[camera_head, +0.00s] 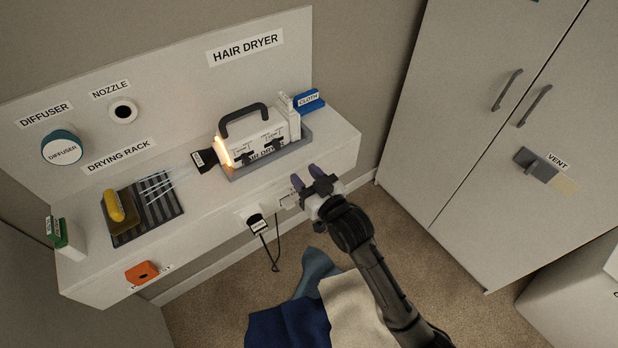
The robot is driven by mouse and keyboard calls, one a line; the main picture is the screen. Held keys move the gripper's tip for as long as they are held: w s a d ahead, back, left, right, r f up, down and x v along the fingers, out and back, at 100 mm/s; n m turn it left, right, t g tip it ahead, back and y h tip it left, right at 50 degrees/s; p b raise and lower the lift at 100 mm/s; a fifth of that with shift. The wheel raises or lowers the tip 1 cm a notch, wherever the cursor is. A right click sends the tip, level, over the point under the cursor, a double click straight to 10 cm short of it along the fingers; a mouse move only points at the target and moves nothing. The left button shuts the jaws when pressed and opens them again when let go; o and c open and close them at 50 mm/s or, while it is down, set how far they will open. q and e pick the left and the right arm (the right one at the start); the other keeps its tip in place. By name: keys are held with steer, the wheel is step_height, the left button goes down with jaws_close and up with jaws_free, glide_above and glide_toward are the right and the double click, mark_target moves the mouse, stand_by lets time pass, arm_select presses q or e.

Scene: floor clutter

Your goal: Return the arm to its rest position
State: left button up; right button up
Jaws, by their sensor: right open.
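My right gripper (306,179) is open and empty, its two purple-grey fingertips apart. It hangs just in front of the shelf's front edge, below and right of the hair dryer. My right arm comes up from the bottom right of the view. The white hair dryer (262,131) with a dark handle sits in a grey tray (238,174) on the shelf. It has an orange glow at its left end, and pale streaks run left from its black nozzle (205,158). The gripper is apart from the dryer. My left gripper is not in view.
The white shelf (205,215) carries a striped drying rack (158,208) with a yellow item (114,206) and a blue cloth-labelled item (311,101). A black plug (258,224) with a cord is on the shelf front. Cloths (290,324) lie on the carpet below. Cabinet doors (470,110) stand right.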

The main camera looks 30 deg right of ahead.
steer(key=shift+s, duration=0.6)
steer(key=shift+d, duration=0.1)
steer(key=s+f+g, duration=0.5)
steer(key=s+f, duration=0.1)
steer(key=s, duration=0.5)
steer(key=s+a+f+n+g+h, duration=0.1)
steer(key=s+f+g, duration=0.45)
steer(key=s, duration=0.55)
steer(key=s+f+g, duration=0.4)
steer(key=s+f, duration=0.3)
steer(key=s, duration=0.3)
step_height(320, 180, up, 32)
steer(key=p, duration=3.1)
steer(key=shift+f, duration=0.25)
